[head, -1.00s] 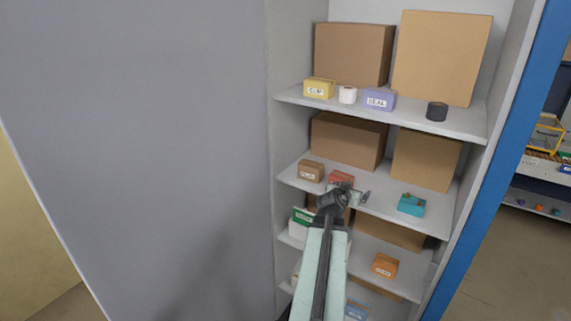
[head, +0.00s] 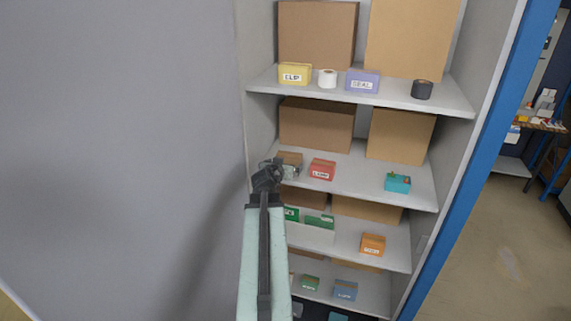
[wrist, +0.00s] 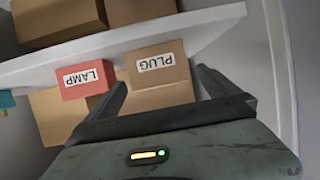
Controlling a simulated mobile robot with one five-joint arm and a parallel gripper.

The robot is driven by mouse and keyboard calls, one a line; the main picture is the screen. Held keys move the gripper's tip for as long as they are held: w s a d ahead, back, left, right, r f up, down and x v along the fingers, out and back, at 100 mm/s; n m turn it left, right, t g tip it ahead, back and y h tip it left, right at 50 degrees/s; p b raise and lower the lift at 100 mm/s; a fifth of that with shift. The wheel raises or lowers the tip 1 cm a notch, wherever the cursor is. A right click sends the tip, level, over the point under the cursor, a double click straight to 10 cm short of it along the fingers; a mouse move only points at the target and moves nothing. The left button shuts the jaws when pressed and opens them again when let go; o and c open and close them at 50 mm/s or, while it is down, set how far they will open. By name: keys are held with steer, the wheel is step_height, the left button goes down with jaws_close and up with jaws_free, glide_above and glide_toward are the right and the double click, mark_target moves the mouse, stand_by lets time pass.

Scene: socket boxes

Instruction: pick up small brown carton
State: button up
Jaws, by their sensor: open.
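The small brown carton (head: 290,158) stands at the left end of the second shelf from the top, partly hidden behind my gripper (head: 283,170) in the head view. In the wrist view the brown carton (wrist: 160,82) shows its PLUG label upside down. My gripper (wrist: 160,84) is open, with one finger to each side of the carton in that view. The carton appears in line with the gap between the fingers. I cannot tell whether they touch it.
A red LAMP box (head: 322,169) stands just right of the carton, close to a finger in the wrist view (wrist: 86,80). A teal box (head: 397,183) sits farther right. Large cartons (head: 316,125) stand behind. The grey side panel (head: 120,130) is close on the left.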

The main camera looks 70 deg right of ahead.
mark_target(289, 162)
steer(key=b+x, duration=0.3)
steer(key=x, duration=0.4)
steer(key=shift+d+f, duration=0.3)
steer(key=shift+s+a+r, duration=0.1)
steer(key=shift+a, duration=0.05)
steer(key=shift+c, duration=0.3)
steer(key=c, duration=1.6)
step_height(289, 162, up, 10)
steer(key=p, duration=1)
steer(key=shift+r, duration=0.15)
